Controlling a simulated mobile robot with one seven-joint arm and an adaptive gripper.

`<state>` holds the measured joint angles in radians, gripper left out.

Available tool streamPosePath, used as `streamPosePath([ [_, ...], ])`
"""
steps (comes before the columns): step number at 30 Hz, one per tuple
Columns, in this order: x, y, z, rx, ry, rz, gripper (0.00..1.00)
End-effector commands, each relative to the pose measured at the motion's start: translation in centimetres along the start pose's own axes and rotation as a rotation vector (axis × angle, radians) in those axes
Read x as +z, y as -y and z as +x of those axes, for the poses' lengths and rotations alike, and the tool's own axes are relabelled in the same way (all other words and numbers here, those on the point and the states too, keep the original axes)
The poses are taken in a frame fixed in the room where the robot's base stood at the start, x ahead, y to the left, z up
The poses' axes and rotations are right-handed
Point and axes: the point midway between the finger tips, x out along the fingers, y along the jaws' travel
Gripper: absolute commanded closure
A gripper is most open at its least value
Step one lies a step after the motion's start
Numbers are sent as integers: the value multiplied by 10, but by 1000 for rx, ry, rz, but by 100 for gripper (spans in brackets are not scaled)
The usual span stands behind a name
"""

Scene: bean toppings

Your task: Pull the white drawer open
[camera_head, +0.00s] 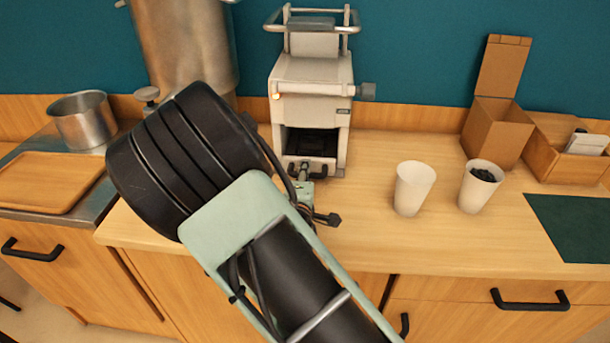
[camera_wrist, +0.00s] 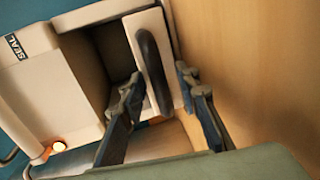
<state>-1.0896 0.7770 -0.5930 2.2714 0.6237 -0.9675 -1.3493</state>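The white drawer (camera_wrist: 173,84) sits low in the front of a white machine (camera_head: 312,85), below a dark opening. It has a curved black handle (camera_wrist: 150,56). In the head view its front (camera_head: 331,161) is partly covered by my gripper (camera_head: 305,173). In the wrist view my gripper (camera_wrist: 160,83) is open, with one finger on each side of the handle. There is a visible gap between the handle and the right finger. Whether the left finger touches the handle is unclear. I cannot tell whether the drawer is fully shut.
The machine stands on a wooden counter (camera_head: 380,240) against a teal wall. Two white cups (camera_head: 413,188) stand to its right, the farther one with dark contents. A cardboard box (camera_head: 496,130) is behind them. A metal pot (camera_head: 83,119) and wooden tray (camera_head: 45,182) are at left.

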Motion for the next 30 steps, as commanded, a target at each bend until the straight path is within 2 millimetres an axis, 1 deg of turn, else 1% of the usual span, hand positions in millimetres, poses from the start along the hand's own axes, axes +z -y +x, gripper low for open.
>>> streamPosePath([
  [1,0,0,0,0,0,0,72],
  [6,0,0,0,0,0,0,90],
  [9,0,0,0,0,0,0,100],
  [30,0,0,-1,0,0,0,100],
])
